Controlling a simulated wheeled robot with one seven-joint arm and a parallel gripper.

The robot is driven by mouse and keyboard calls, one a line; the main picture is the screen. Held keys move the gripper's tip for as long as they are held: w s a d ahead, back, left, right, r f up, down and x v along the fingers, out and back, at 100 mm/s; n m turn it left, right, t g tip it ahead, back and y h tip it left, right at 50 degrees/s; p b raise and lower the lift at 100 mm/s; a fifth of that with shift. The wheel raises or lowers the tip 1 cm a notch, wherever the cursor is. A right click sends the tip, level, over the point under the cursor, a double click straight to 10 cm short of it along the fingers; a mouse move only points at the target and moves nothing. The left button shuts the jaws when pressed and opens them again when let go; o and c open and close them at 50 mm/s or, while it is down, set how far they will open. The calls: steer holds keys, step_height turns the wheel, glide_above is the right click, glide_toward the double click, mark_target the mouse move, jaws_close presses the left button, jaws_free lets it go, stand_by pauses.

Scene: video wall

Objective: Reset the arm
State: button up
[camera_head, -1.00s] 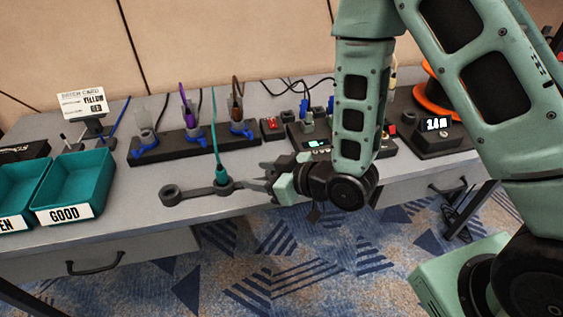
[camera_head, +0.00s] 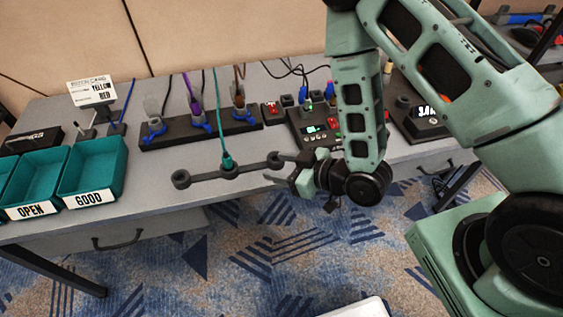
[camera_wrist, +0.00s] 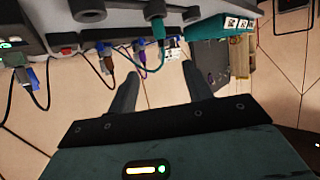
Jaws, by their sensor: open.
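My gripper (camera_head: 275,170) is at the front edge of the grey table (camera_head: 140,185), just right of a dark holder bar (camera_head: 200,176). Its fingers point left and are apart, with nothing visible between them. In the wrist view my gripper (camera_wrist: 160,92) also shows two spread fingers with an empty gap. A teal plug on a green cable (camera_head: 227,160) stands upright in the middle of the holder bar, apart from my fingers. In the wrist view the teal plug (camera_wrist: 156,15) shows at the top, beyond the fingers.
Teal bins marked OPEN (camera_head: 30,212) and GOOD (camera_head: 88,199) stand at the left. A dark socket strip (camera_head: 190,133) with several cables lies at the back. A device with a small display (camera_head: 318,128) sits behind my gripper. A patterned floor (camera_head: 290,240) lies in front.

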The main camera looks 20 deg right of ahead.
stand_by(0.4)
step_height(320, 180, up, 7)
steer(key=s+a+g+h, duration=0.2)
steer(key=a+g+h, duration=0.1)
steer(key=g+h, duration=0.15)
steer(key=s+d+r+g+h, duration=0.2)
steer(key=s+r, duration=0.4)
steer(key=s, duration=0.2)
steer(key=s+d+r+m+g+h, duration=0.1)
steer(key=s+d+r+g+h, duration=0.1)
steer(key=s+r, duration=0.4)
steer(key=shift+s+d+r+g, duration=0.3)
steer(key=shift+s+g, duration=0.45)
steer(key=shift+s, duration=0.15)
